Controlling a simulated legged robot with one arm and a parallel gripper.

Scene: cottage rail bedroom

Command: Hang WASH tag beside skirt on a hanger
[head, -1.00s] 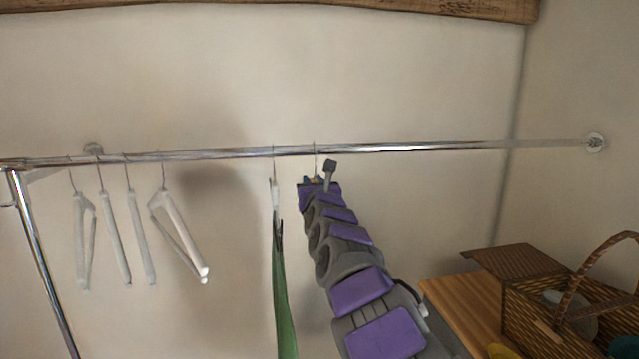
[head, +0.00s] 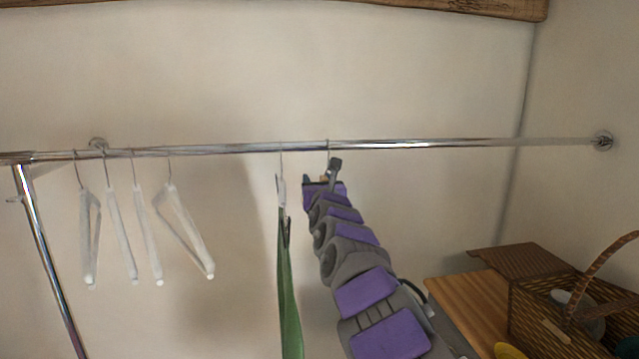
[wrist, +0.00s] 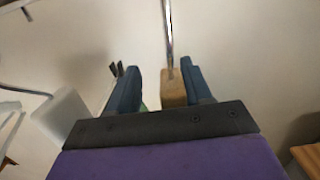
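The WASH tag seems to be the wooden piece (wrist: 172,88) between my fingers in the wrist view; no lettering shows. A thin metal hook (head: 328,147) rises above my gripper to the rail (head: 430,145) in the head view. My gripper (wrist: 160,85) has its blue fingers apart. The wood is close to the right finger, with a gap to the left one; contact is unclear. The green skirt (head: 288,285) hangs from a hanger (head: 282,190) on the rail, just left of my gripper (head: 315,180). Dark clips (wrist: 116,69) show left of the fingers in the wrist view.
Several empty white hangers (head: 146,235) hang on the rail's left part. The rail is bare right of my gripper up to its wall mount (head: 603,141). A wooden table (head: 470,298) with a wicker basket (head: 540,325) stands at the lower right.

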